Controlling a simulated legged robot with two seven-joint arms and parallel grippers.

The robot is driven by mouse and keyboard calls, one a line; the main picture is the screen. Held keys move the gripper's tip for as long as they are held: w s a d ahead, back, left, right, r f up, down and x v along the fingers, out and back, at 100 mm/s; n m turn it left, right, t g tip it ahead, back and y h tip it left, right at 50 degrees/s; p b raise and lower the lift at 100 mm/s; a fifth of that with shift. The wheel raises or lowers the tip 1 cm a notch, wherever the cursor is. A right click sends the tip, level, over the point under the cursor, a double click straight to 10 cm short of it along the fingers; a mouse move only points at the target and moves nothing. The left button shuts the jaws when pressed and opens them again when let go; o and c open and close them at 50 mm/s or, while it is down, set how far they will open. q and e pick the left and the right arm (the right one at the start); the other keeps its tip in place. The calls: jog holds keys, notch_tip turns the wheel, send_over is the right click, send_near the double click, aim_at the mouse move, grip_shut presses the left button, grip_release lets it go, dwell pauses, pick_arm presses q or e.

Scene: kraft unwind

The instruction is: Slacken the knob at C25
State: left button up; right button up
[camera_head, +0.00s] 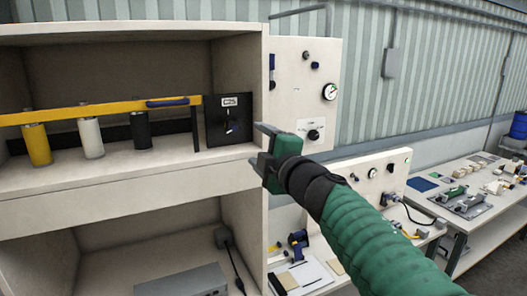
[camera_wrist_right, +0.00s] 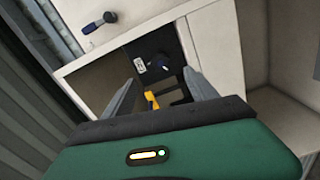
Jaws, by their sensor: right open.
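A black square panel (camera_head: 213,133) stands at the right end of the upper shelf. It carries a white label (camera_head: 229,101) that starts with C and ends in 5, and a small dark blue knob (camera_head: 230,126) below it. In the right wrist view the knob (camera_wrist_right: 164,59) and label (camera_wrist_right: 139,65) show beyond the fingers. My right gripper (camera_head: 257,144) is open and empty, in front of the cabinet's right edge, apart from the knob. It also shows in the wrist view (camera_wrist_right: 164,92). My left gripper is not in view.
A yellow bar (camera_head: 100,109) with a blue handle runs along the shelf above yellow, white and black cylinders. The cabinet's right side wall (camera_head: 263,85) stands beside the panel. A white board (camera_head: 310,100) with a gauge and knobs adjoins it. Benches with tools stand at the right.

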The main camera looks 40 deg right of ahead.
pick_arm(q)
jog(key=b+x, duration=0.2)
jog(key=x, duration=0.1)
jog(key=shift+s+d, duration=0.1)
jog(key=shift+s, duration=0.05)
pick_arm(e)
jog(key=shift+s+a+f, duration=0.1)
jog(key=shift+s+f, duration=0.1)
jog(key=shift+s, duration=0.55)
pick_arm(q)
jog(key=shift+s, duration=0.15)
pick_arm(e)
jog(key=shift+s+r, duration=0.1)
jog(key=shift+s, duration=0.1)
